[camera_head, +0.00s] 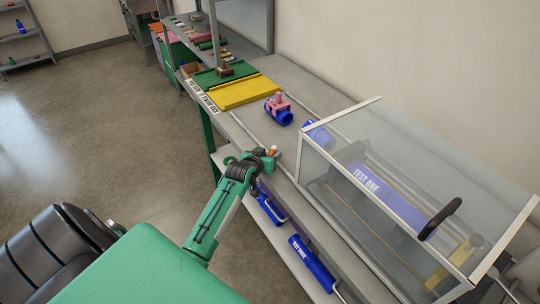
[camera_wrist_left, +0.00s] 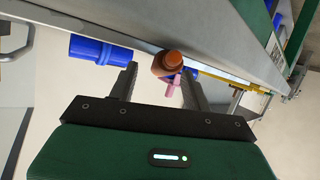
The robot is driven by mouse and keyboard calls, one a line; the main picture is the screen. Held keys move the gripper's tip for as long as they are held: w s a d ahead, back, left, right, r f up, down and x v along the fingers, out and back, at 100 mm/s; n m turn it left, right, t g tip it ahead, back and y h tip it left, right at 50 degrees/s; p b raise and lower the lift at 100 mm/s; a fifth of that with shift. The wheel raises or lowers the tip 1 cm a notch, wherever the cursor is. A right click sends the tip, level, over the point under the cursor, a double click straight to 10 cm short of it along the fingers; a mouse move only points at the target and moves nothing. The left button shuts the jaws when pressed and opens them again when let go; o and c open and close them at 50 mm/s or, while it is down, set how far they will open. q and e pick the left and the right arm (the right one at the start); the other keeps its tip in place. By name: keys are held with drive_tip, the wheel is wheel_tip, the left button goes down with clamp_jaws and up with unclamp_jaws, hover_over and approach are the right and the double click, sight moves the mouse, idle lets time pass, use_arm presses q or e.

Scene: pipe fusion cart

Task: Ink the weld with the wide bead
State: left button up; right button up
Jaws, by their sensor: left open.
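My left gripper (camera_head: 268,156) is open over the near edge of the cart top. In the left wrist view, a small orange-brown capped object (camera_wrist_left: 166,65), perhaps a marker, shows between the open fingers (camera_wrist_left: 159,72); I cannot tell whether they touch it. In the head view its orange and white end (camera_head: 272,150) shows at the gripper. A blue pipe piece with a pink fitting (camera_head: 281,108) lies on the cart top beyond. Another blue piece (camera_head: 318,133) lies beside the clear box; it is partly hidden. No weld bead can be made out. My right gripper is out of view.
A clear box (camera_head: 400,190) with a black handle covers a blue pipe (camera_head: 385,190) on the right. Yellow (camera_head: 245,92) and green (camera_head: 222,76) trays lie at the far end. Labelled blue cylinders (camera_head: 312,262) sit on the lower shelf.

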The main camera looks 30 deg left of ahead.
use_arm(q)
drive_tip(key=shift+w+f, duration=0.15)
drive_tip(key=shift+w, duration=0.2)
clamp_jaws()
